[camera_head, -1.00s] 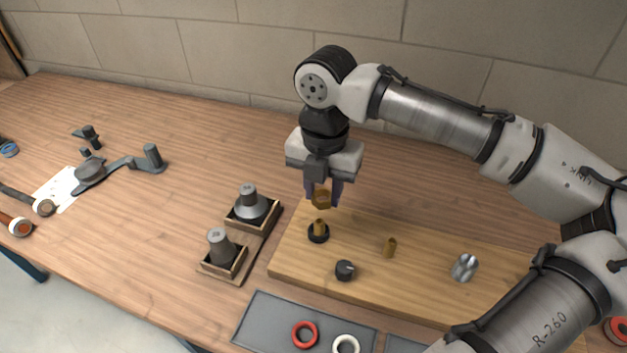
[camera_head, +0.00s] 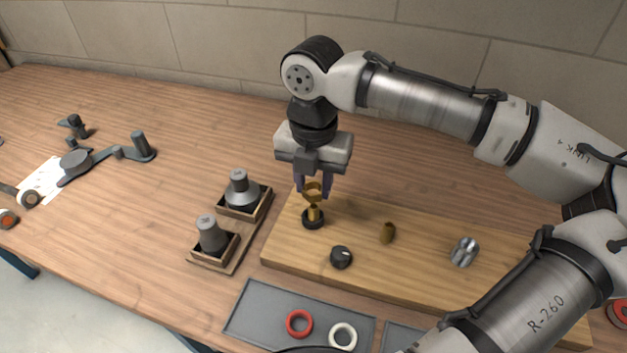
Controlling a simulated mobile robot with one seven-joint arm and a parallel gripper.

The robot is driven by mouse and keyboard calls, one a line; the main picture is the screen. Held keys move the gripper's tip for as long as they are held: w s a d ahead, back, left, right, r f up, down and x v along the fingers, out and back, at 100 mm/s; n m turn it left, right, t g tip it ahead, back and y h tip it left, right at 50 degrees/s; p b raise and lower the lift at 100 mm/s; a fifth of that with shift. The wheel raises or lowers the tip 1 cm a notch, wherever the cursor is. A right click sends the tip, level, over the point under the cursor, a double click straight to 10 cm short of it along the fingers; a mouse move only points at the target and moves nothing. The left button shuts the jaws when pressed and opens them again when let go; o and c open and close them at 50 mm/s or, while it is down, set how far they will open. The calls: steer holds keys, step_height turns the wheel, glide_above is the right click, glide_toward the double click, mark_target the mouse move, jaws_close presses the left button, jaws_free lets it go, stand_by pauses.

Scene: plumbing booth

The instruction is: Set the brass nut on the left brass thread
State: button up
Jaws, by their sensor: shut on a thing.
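My gripper (camera_head: 313,187) points down and is shut on the brass nut (camera_head: 314,192). The nut is at the top of the left brass thread (camera_head: 314,214), which stands upright in a black collar (camera_head: 313,221) on the wooden board. The nut looks in line with the thread, but I cannot tell whether it touches or sits around the thread's top.
The wooden board (camera_head: 430,285) also carries a black knob (camera_head: 341,257) and a silver fitting (camera_head: 464,251). Two grey cones stand in wooden boxes (camera_head: 222,262) to the left. A grey tray (camera_head: 255,310) in front holds a red ring (camera_head: 299,323) and a white ring (camera_head: 343,336).

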mark_target(314, 206)
steer(key=shift+f+b, duration=1.5)
steer(key=shift+f, duration=0.8)
steer(key=shift+m+p, duration=0.35)
steer(key=shift+m, duration=0.25)
steer(key=shift+f+m+p, duration=0.1)
steer(key=shift+m+p, duration=0.75)
steer(key=shift+m, duration=1.35)
steer(key=o, duration=1.9)
steer(key=shift+c, duration=0.2)
